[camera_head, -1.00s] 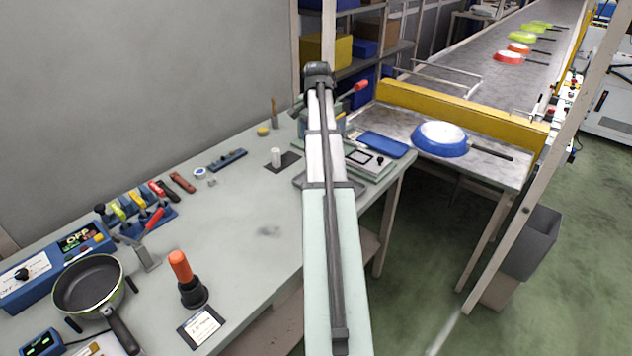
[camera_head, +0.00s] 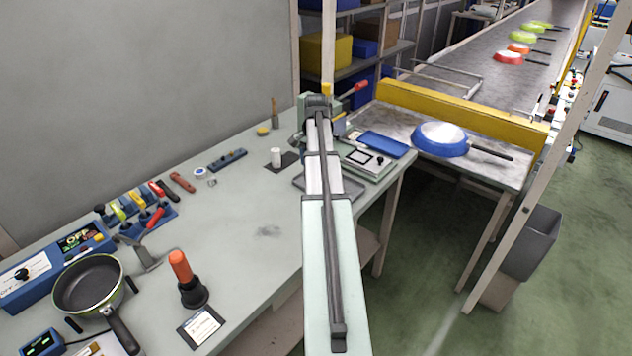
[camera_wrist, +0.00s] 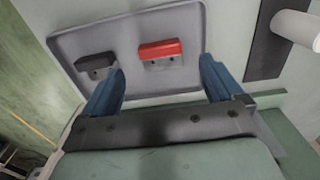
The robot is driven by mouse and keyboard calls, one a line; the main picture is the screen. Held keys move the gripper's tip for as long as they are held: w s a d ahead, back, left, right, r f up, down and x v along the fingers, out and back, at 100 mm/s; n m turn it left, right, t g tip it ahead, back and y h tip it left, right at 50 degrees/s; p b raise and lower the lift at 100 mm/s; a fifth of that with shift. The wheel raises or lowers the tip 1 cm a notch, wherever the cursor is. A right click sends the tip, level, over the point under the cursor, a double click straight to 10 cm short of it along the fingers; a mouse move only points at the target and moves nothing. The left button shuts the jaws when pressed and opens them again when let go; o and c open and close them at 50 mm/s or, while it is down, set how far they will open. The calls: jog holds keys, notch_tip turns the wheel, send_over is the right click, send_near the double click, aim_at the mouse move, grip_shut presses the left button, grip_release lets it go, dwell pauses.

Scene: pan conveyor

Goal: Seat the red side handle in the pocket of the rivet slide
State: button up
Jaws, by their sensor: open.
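The red side handle (camera_wrist: 160,49) lies in a shallow grey tray (camera_wrist: 125,30) in the wrist view. A black side handle (camera_wrist: 96,62) lies to its left in the same tray. My gripper (camera_wrist: 161,68) is open and empty, its two blue fingers pointing down towards the tray. The red handle shows between the fingertips, apart from both. In the head view my arm covers the gripper and most of the tray (camera_head: 299,183). A green bench machine with a red-tipped lever (camera_head: 358,87) stands behind my arm; I cannot make out the rivet slide's pocket.
A white cylinder (camera_head: 276,155) stands on a dark mat left of my arm. A blue panel (camera_head: 383,144) and a flat fixture lie to the right. A blue pan (camera_head: 440,140) rests near the conveyor. The bench's middle is clear; tools and a pan (camera_head: 88,285) occupy its left.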

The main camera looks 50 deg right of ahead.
jog(key=shift+f, duration=2.3)
jog(key=shift+c, duration=0.2)
jog(key=c, duration=1.1)
